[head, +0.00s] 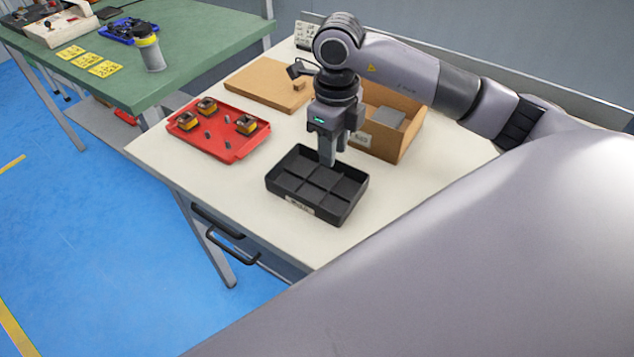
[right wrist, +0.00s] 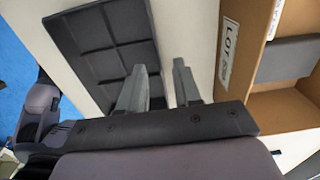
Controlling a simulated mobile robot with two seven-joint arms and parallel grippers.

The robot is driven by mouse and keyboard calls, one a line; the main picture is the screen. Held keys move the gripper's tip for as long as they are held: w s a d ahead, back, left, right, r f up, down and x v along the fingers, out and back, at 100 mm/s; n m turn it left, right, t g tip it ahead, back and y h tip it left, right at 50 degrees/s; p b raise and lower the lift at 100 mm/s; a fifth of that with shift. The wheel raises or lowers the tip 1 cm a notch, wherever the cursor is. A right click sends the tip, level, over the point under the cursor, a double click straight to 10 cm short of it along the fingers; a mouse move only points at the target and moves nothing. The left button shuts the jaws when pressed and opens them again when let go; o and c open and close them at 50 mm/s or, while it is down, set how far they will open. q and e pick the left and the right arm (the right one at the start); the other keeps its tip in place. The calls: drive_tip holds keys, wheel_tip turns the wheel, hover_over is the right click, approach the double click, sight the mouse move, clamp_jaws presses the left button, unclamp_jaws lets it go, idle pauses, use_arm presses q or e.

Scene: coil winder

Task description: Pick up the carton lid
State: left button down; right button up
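My right gripper (head: 334,158) points down over the back right part of the black tray, in front of the lid and left of the carton. In the right wrist view its fingers (right wrist: 160,80) are apart with nothing between them. My left gripper is not in view.
The black divided tray (head: 305,207) is empty; it also shows in the right wrist view (right wrist: 106,43). A red tray (head: 232,154) with several coils and small pins lies at left. A green bench (head: 190,45) stands beyond. White tabletop (head: 425,183) is clear at right.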

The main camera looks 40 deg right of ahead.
drive_tip(key=shift+f, duration=0.95)
drive_tip(key=shift+f, duration=0.25)
clamp_jaws()
